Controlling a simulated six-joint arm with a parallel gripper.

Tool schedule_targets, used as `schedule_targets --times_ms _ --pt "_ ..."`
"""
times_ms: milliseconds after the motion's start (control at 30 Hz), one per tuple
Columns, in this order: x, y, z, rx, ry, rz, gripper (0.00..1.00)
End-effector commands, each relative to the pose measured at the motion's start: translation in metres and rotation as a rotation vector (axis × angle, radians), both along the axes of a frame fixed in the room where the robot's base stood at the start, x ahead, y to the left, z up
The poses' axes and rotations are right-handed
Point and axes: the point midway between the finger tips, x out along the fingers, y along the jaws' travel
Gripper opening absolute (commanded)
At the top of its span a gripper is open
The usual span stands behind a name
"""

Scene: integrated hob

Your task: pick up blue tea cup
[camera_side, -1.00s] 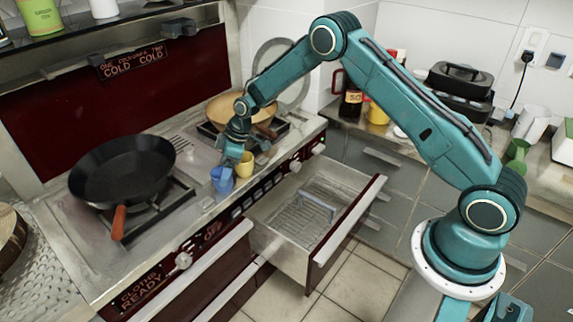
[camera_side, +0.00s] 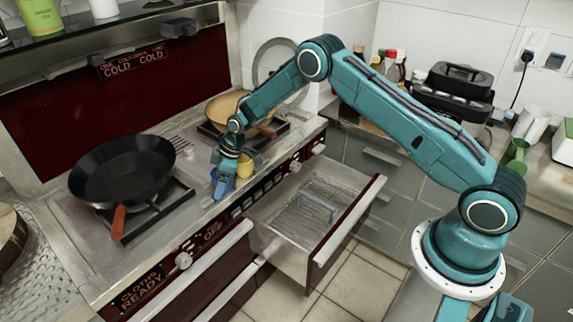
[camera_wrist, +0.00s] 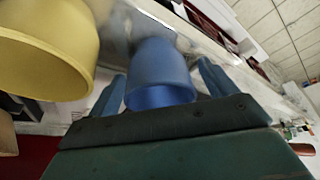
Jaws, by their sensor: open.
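The blue tea cup (camera_side: 221,184) stands on the front part of the hob top, partly hidden by my gripper in the side view. In the wrist view the blue cup (camera_wrist: 160,75) sits between the two open fingers of my gripper (camera_wrist: 160,88), with a finger on each side. I cannot tell whether either finger touches it. In the side view my gripper (camera_side: 225,172) is low at the cup. A yellow cup (camera_side: 245,166) stands just right of the blue one, and it also shows large at the left of the wrist view (camera_wrist: 45,50).
A black pan (camera_side: 122,172) with an orange handle stands on the left burner. A tan pan (camera_side: 235,108) stands on the rear right burner. An open drawer (camera_side: 290,235) holding a wire rack juts out in front, below the cups.

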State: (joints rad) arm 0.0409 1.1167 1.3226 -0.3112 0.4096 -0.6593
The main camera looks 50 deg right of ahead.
Motion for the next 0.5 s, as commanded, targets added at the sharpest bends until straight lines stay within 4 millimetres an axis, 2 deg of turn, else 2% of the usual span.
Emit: schedule_targets --times_ms 233,267,500 --pt "-0.0002 0.0 0.0001 0.0 0.0 0.0 0.84" --pt "-0.0002 0.0 0.0001 0.0 0.0 0.0 0.81" --pt "-0.0002 -0.0001 0.0002 0.0 0.0 0.0 0.33"
